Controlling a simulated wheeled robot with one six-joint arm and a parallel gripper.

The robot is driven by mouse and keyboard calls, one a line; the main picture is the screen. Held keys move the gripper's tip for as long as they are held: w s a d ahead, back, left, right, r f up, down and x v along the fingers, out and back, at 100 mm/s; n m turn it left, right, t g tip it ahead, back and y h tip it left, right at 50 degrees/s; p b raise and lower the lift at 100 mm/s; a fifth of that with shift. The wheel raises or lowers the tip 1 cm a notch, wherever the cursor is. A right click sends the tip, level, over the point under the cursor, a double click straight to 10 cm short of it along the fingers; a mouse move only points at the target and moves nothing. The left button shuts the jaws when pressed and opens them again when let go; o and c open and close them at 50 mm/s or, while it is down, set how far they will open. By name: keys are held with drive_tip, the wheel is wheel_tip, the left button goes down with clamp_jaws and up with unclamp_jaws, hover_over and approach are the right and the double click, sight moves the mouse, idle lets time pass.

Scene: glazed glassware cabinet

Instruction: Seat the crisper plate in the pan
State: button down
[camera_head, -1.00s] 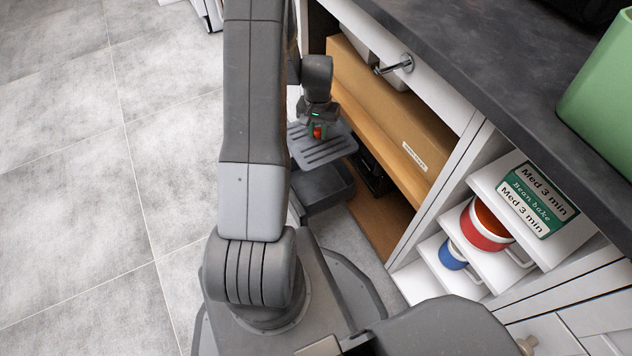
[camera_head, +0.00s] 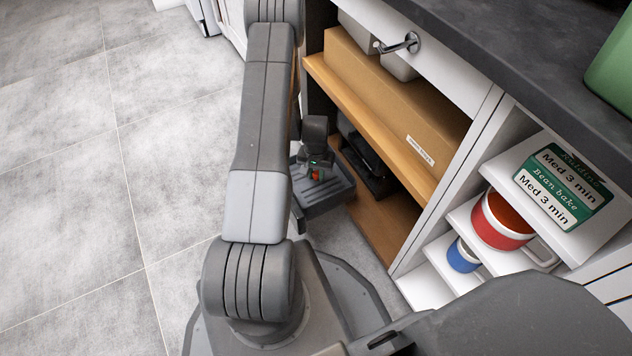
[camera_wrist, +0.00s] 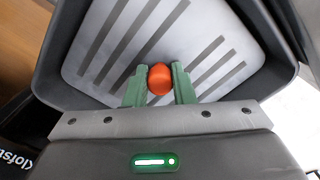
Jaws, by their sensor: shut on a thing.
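The crisper plate (camera_head: 340,181) is a grey slotted plate with an orange-red knob (camera_wrist: 160,79). It lies inside the walls of the dark pan (camera_head: 328,207), low beside the cabinet. In the wrist view the plate (camera_wrist: 122,42) is framed by the pan's wall (camera_wrist: 57,62). I cannot tell whether it rests fully on the pan's floor. My gripper (camera_wrist: 158,86) is shut on the knob, with a green finger on each side. In the head view my gripper (camera_head: 316,173) is over the pan, and my arm hides its left side.
The cabinet's wooden shelf (camera_head: 372,118) holds a long cardboard box (camera_head: 390,95). A black item (camera_head: 368,165) stands below, right of the pan. Cubbies at right hold a red pot (camera_head: 497,222), a blue pot (camera_head: 462,257) and a sign (camera_head: 562,187). The tiled floor (camera_head: 70,180) at left is clear.

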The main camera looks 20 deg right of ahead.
sight(316, 179)
drive_tip(key=shift+f+b, duration=0.55)
drive_tip(key=shift+f, duration=1.4)
drive_tip(key=shift+f, duration=0.1)
drive_tip(key=c, duration=1.2)
unclamp_jaws()
drive_tip(key=shift+c, duration=0.2)
wheel_tip(316, 179, up, 12)
drive_tip(key=p, duration=0.4)
